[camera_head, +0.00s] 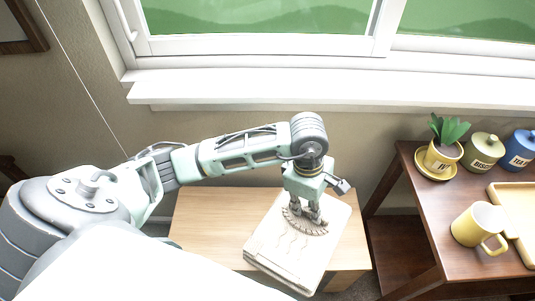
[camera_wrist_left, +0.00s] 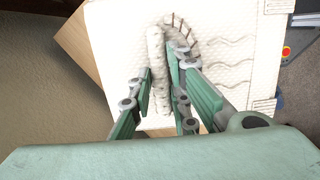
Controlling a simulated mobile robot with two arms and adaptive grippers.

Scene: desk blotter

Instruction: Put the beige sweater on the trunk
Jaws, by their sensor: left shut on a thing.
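The beige sweater (camera_head: 290,255) is a folded, cream-coloured, knitted piece over the wooden trunk (camera_head: 200,215) below the window. In the left wrist view the sweater (camera_wrist_left: 122,45) fills the middle, with wavy stitching and a raised fold. My left gripper (camera_head: 312,217) points down at the sweater's upper part. In the left wrist view its fingers (camera_wrist_left: 165,95) are shut on the raised fold of the sweater. The sweater covers part of the trunk's top; I cannot tell whether its underside rests on the wood. My right gripper is in neither view.
A dark wooden table (camera_head: 425,215) stands at the right, apart from the trunk. It holds a yellow mug (camera_head: 475,224), a tray (camera_head: 512,205), a potted plant (camera_head: 442,153) and canisters (camera_head: 483,152). A window sill (camera_head: 330,90) runs along the wall behind. The trunk's left part is bare.

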